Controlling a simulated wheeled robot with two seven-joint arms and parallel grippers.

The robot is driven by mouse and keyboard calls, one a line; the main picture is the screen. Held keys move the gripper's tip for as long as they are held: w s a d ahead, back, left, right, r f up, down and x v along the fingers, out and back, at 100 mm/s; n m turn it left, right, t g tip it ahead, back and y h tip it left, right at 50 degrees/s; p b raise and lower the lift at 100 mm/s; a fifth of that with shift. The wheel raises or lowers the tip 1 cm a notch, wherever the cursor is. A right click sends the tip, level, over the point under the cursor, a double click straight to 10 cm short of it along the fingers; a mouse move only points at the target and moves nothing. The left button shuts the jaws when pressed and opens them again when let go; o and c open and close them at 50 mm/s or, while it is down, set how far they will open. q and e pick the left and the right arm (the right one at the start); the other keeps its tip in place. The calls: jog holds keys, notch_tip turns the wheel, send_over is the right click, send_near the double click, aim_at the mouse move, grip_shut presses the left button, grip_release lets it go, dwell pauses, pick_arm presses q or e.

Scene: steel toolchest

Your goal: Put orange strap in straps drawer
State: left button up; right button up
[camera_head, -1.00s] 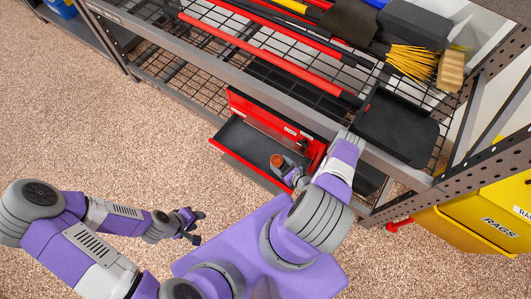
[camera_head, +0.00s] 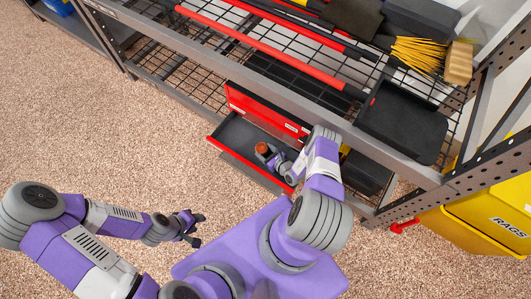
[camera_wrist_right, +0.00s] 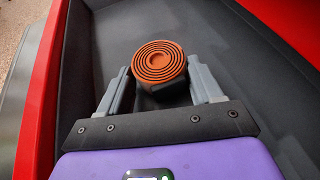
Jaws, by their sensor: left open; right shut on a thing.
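The orange strap (camera_wrist_right: 160,62) is a coiled roll, seen from its flat end in the right wrist view. It also shows in the head view (camera_head: 262,148). My right gripper (camera_wrist_right: 160,85) is shut on it, with one finger on each side. The gripper (camera_head: 272,156) is inside or just over the open red drawer (camera_head: 232,128), which has a dark grey floor (camera_wrist_right: 225,40). Whether the strap touches the floor I cannot tell. My left gripper (camera_head: 195,228) is open and empty, well to the left of the drawer above the ground.
The red toolchest (camera_head: 262,108) stands under a steel wire shelf (camera_head: 300,100) whose front beam is close above my right arm. A black tray (camera_head: 402,125) is on the shelf. A yellow rags bin (camera_head: 490,215) stands at the right.

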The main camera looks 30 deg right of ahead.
jog(key=shift+f, duration=0.1)
jog(key=o, duration=0.9)
jog(key=shift+s+r, duration=0.2)
jog(key=shift+r, duration=0.05)
jog(key=p+v, duration=0.4)
jog(key=v, duration=0.7)
jog(key=shift+f, duration=0.1)
jog(key=shift+s+p, duration=0.3)
jog(key=shift+s, duration=0.05)
